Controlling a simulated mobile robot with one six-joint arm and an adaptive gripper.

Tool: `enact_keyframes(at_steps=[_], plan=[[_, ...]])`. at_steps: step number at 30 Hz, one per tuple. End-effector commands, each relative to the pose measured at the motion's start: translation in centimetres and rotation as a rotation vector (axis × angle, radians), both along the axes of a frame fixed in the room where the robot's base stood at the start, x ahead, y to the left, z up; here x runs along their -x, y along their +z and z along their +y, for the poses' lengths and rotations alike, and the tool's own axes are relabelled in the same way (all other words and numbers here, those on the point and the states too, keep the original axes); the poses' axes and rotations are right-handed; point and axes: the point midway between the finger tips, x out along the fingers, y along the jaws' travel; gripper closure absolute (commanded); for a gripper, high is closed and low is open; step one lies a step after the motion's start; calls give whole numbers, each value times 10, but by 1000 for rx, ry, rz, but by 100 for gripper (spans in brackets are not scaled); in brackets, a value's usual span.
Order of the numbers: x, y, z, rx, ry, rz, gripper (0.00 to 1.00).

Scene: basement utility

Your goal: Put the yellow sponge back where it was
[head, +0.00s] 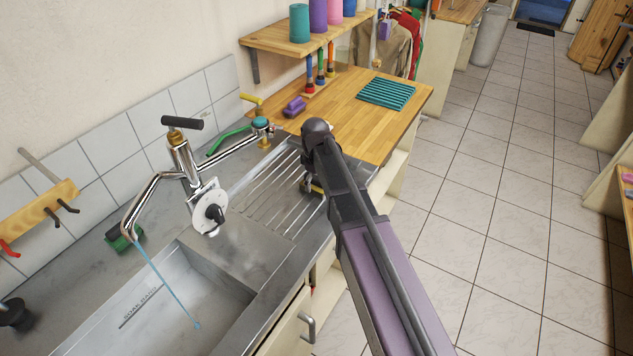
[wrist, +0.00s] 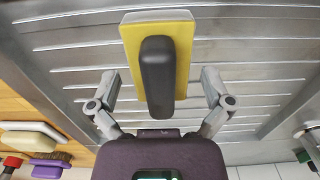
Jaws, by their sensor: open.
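The yellow sponge (wrist: 183,62) has a pale layer along one edge and a dark grey handle (wrist: 157,75) on top. In the wrist view it is over the ribbed metal drainboard, between my fingers; I cannot tell whether it touches them. In the head view my arm hides most of it, and a small yellow part (head: 317,188) shows by my gripper. My gripper (wrist: 158,95) is open, with one finger on each side of the handle. In the head view the gripper is over the drainboard (head: 262,205), mostly hidden by my arm.
The sink (head: 215,285) and a chrome tap (head: 180,155) are at left, with a green sponge (head: 122,236) behind the sink. The wooden counter (head: 345,110) holds a purple item (head: 294,107) and a teal ribbed mat (head: 386,93). A shelf (head: 290,38) hangs above. Tiled floor is clear at right.

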Motion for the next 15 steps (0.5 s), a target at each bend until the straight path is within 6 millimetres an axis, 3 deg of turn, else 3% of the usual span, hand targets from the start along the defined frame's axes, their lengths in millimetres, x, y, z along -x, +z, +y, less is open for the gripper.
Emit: enact_keyframes(at_steps=[15], plan=[[0,46,0,0,0,0,0]])
